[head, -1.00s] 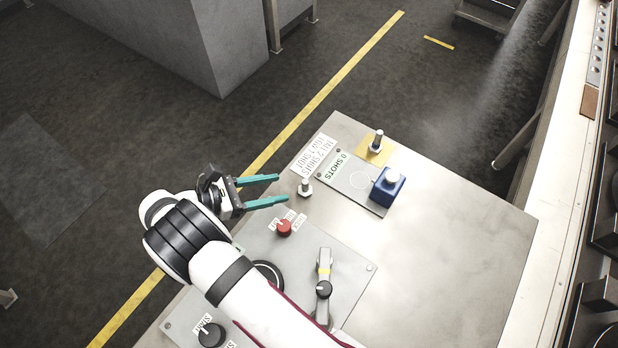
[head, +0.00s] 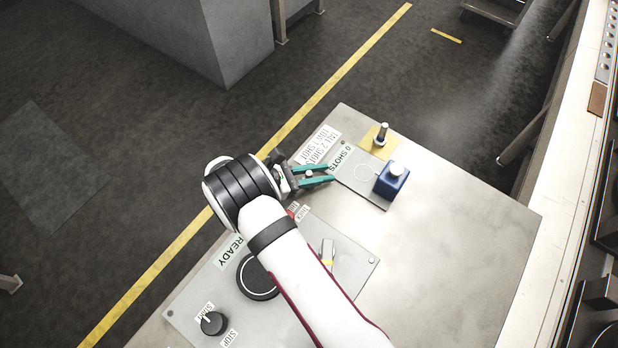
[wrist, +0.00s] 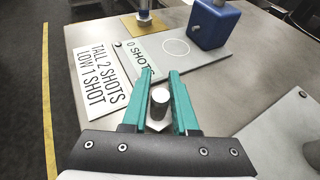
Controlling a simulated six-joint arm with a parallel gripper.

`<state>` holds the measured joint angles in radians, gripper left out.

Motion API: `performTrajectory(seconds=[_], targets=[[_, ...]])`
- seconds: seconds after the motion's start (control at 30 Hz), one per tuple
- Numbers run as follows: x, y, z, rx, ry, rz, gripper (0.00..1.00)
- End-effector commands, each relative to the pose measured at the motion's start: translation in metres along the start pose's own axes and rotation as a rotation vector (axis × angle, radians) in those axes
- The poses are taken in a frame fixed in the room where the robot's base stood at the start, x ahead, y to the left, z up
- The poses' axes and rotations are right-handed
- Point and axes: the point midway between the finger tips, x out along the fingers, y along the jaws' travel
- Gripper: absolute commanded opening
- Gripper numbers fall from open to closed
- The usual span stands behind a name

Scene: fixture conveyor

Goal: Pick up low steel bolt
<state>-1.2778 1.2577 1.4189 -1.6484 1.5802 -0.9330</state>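The low steel bolt (wrist: 160,98) is a short grey cylinder on a hex base, upright on the table. It stands between the two teal fingers of my gripper (wrist: 161,92). The fingers are apart, one on each side of it, with what looks like a narrow gap. In the head view my gripper (head: 320,174) reaches over the table's left edge, and the bolt (head: 309,174) shows as a small pale spot between the fingers. A taller bolt (head: 382,134) stands upright on a yellow pad behind.
A white label (wrist: 98,80) reads "TALL 2 SHOTS, LOW 1 SHOT". A control panel (head: 190,310) with knobs lies at the front, partly under my arm. The table's right side is clear.

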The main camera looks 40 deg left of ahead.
Motion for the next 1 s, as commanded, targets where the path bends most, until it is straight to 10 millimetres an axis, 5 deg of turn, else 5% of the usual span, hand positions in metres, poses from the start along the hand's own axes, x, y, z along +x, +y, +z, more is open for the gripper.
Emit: performTrajectory(seconds=[0.13, 0.63, 0.87, 1.0], targets=[[0.0, 0.0, 0.0, 0.0, 0.0, 0.0, 0.0], [-0.002, 0.0, 0.004, 0.001, 0.0, 0.0, 0.0], [-0.015, 0.001, 0.035, 0.003, 0.001, 0.001, 0.0], [-0.004, -0.019, 0.061, -0.001, 0.0, -0.002, 0.0]])
